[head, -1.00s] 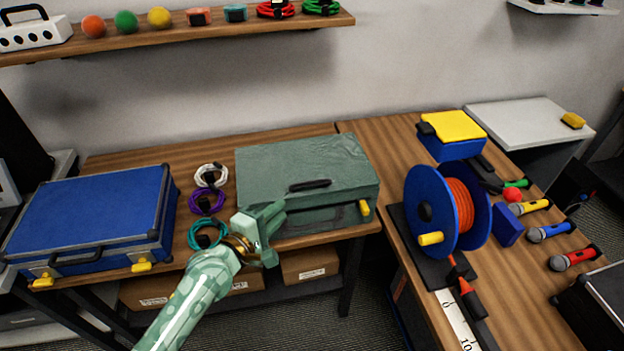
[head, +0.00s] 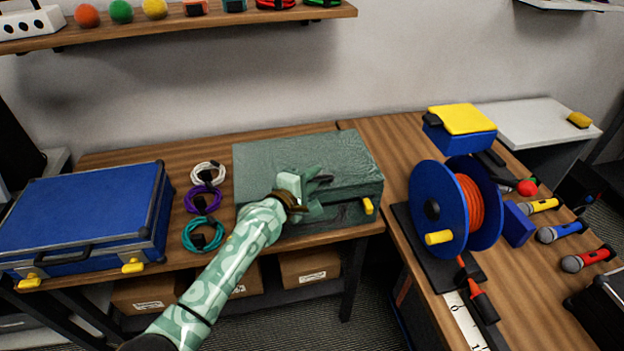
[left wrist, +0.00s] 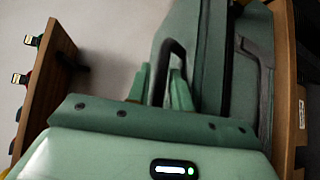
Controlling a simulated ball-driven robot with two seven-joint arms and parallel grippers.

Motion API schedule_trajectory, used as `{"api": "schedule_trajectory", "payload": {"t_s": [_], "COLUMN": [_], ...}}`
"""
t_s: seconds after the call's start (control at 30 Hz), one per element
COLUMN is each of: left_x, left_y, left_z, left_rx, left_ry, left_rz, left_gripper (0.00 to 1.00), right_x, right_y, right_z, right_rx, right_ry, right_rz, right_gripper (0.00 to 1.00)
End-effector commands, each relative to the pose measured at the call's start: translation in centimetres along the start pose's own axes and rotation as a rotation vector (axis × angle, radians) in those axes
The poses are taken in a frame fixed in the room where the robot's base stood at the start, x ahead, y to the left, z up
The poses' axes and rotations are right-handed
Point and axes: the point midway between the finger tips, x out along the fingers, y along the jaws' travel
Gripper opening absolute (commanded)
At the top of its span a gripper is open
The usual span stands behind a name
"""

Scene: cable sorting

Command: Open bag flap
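The green bag (head: 285,155) lies on the wooden table with its top flap down. Its black handle (head: 323,179) is at the flap's front edge; most of it is hidden by my gripper in the head view. My left gripper (head: 308,190) is at the handle. In the left wrist view, the black handle (left wrist: 175,50) stands between the two fingers of my left gripper (left wrist: 162,85), which are apart. I cannot tell whether either finger touches it. A yellow latch piece (head: 368,206) is at the bag's front right. My right gripper is not in view.
Coiled white, purple and teal cables (head: 203,205) lie left of the bag, beside a blue case (head: 85,215). A blue cable reel (head: 440,195) stands on the right table. A shelf (head: 180,24) runs above. The wall space above the bag is clear.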

Motion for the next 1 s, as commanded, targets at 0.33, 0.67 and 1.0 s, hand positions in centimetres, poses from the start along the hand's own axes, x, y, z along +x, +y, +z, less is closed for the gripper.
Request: {"api": "schedule_trajectory", "payload": {"t_s": [0.33, 0.67, 1.0], "left_x": [-0.1, 0.0, 1.2], "left_y": [0.2, 4.4, 9.8], "left_z": [0.0, -0.1, -1.3], "left_rx": [-0.003, -0.087, -0.266], "left_ry": [0.0, 0.0, -0.004], "left_rz": [-0.003, -0.085, -0.263], "left_gripper": [0.0, 0.0, 0.0], "right_x": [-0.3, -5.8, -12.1], "right_y": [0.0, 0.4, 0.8], "right_z": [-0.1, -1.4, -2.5], "right_rx": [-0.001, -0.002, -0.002], "right_ry": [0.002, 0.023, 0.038], "right_rz": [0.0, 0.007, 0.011], "right_gripper": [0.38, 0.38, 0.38]}}
